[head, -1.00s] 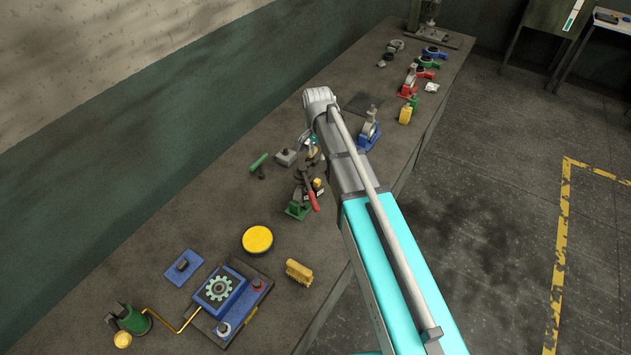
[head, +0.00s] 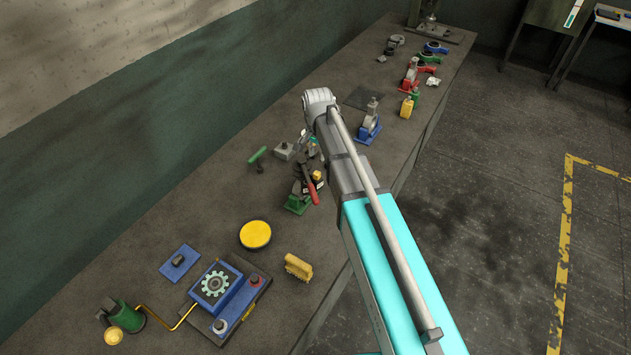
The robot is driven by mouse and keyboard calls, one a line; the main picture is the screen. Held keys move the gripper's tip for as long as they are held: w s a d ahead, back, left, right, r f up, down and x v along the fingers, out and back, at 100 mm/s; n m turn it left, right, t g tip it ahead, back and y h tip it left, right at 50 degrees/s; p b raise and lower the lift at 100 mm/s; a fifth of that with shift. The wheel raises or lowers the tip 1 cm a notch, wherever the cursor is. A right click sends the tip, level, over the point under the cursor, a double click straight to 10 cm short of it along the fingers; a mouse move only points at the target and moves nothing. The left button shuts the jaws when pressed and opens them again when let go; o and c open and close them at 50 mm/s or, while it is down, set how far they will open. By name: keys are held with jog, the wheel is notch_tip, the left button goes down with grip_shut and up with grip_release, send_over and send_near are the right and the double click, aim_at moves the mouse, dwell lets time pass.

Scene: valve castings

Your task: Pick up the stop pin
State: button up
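I cannot make out the stop pin for certain at this size. A valve casting with a green base (head: 297,204) and a red lever (head: 311,191) stands on the bench beside my arm. My gripper (head: 306,170) appears as a dark shape over this casting, partly hidden by my arm. Its fingertips are too small and cluttered to read. A green-handled tool (head: 257,155) and a grey block (head: 284,150) lie to the left of it.
A blue-based casting (head: 369,122) stands right of my arm.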

aim_at(317, 172)
jog(key=shift+f+b, duration=1.95)
jog(key=shift+f, duration=0.25)
jog(key=shift+f, duration=0.1)
jog(key=shift+w+f+b, duration=0.1)
jog(key=shift+f+b, duration=2.4)
jog(key=shift+b, duration=0.1)
grip_shut()
